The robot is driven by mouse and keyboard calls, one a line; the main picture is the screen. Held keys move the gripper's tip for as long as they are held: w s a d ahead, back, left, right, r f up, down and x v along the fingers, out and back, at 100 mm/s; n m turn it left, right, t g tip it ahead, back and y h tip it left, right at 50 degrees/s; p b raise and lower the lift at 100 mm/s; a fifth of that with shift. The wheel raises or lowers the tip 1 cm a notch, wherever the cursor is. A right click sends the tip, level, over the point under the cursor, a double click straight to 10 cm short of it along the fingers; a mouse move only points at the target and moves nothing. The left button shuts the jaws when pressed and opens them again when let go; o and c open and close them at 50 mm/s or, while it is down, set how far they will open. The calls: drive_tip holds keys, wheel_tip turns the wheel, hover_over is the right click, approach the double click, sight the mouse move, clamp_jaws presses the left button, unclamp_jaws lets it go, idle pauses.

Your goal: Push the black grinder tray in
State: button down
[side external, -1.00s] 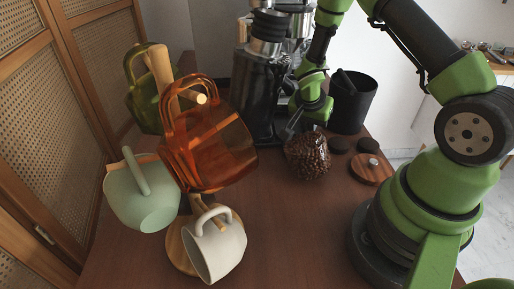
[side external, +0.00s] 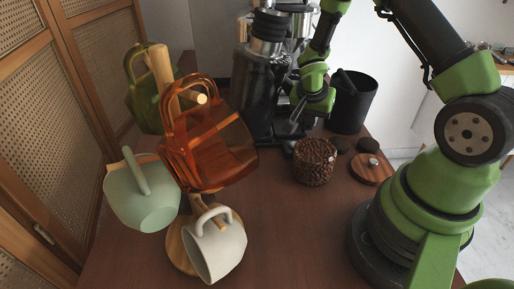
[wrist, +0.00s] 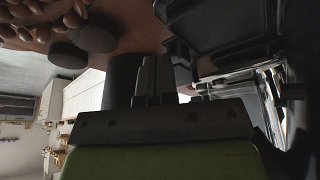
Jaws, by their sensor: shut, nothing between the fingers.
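The black grinder (side external: 258,95) stands at the back of the wooden cart. Its black tray (side external: 290,139) lies low at the grinder's base, partly hidden by the grinder and my arm. In the wrist view the tray (wrist: 215,24) fills the upper right as a dark, rimmed shape. My gripper (side external: 297,112) is beside the grinder, low and close to the tray. Its fingers (wrist: 155,78) are together with nothing between them. I cannot tell whether they touch the tray.
A mug tree with several mugs, including an orange one (side external: 208,150), stands at left.

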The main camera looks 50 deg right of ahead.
drive_tip(key=r, duration=0.2)
drive_tip(key=w+r, duration=0.1)
drive_tip(key=shift+w+r, duration=0.1)
drive_tip(key=shift+r, duration=0.8)
drive_tip(key=shift+s, duration=0.2)
